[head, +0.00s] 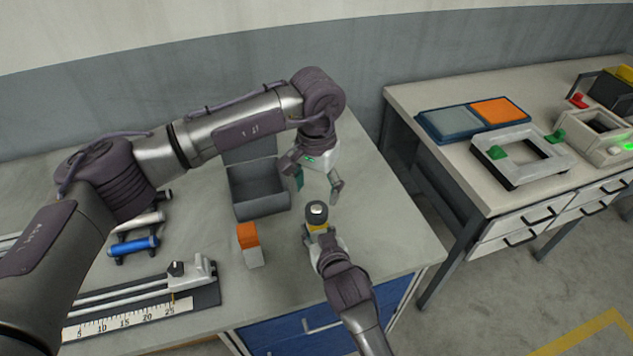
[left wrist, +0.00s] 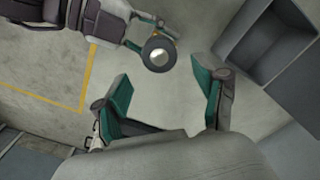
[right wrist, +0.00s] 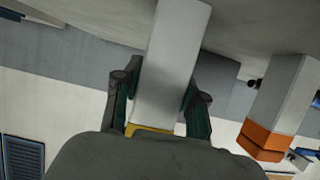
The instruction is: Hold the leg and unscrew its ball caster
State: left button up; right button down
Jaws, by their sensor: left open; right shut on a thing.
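The ball caster (head: 316,210), a dark ring with a pale ball, sits at the upper end of the leg, above a yellow part (head: 319,228). My right gripper (head: 320,238) is shut on the leg. In the right wrist view the pale leg (right wrist: 172,65) is between its fingers, with a yellow band near the palm. My left gripper (head: 317,186) is open and empty just above the caster. In the left wrist view the caster (left wrist: 159,54) lies just beyond and between the open fingertips, apart from them.
An open grey box (head: 258,190) stands left of the grippers. A white post with an orange top (head: 248,236) stands near the bench's front. A ruler fixture (head: 130,315) and blue-handled tool (head: 135,246) lie farther left. A second bench at right holds trays.

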aim_at(316, 209)
pick_arm(q)
notch_tip(316, 209, down, 7)
jog(key=shift+r, duration=0.1)
jog(key=shift+c, duration=0.3)
